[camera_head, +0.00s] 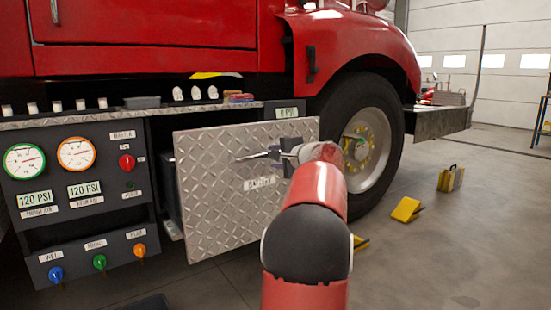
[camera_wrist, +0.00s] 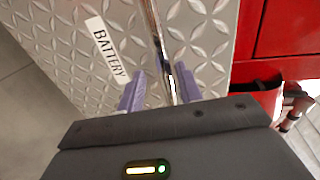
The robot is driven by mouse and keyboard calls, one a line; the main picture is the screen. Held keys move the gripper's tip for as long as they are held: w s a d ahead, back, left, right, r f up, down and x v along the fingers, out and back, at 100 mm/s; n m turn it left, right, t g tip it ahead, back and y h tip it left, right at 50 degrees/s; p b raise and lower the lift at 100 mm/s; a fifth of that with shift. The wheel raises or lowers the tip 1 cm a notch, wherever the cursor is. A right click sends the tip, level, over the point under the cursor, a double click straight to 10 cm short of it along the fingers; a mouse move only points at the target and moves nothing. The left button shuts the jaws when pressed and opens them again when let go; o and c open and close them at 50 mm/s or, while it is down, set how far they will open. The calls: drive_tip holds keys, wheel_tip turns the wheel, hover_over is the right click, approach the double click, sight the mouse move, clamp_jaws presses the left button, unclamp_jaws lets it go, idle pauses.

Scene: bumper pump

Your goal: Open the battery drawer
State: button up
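The battery drawer (camera_head: 215,190) has a diamond-plate metal front with a label reading BATTERY in the wrist view (camera_wrist: 108,50). The front stands out from the truck's side, and a dark drawer side (camera_head: 170,185) shows behind its left edge. A metal bar handle (camera_head: 252,155) is fixed to the front. My gripper (camera_wrist: 160,88) is at the handle, with its two purple fingers on either side of the bar (camera_wrist: 157,35). The fingers are apart, with a gap on the bar's left; the right finger is close to it. The drawer's inside is hidden.
A panel with gauges (camera_head: 75,155) and coloured knobs is left of the drawer. The truck's front wheel (camera_head: 365,140) is close to the right.

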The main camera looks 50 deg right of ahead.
drive_tip(key=v, duration=0.6)
drive_tip(key=shift+s, duration=0.4)
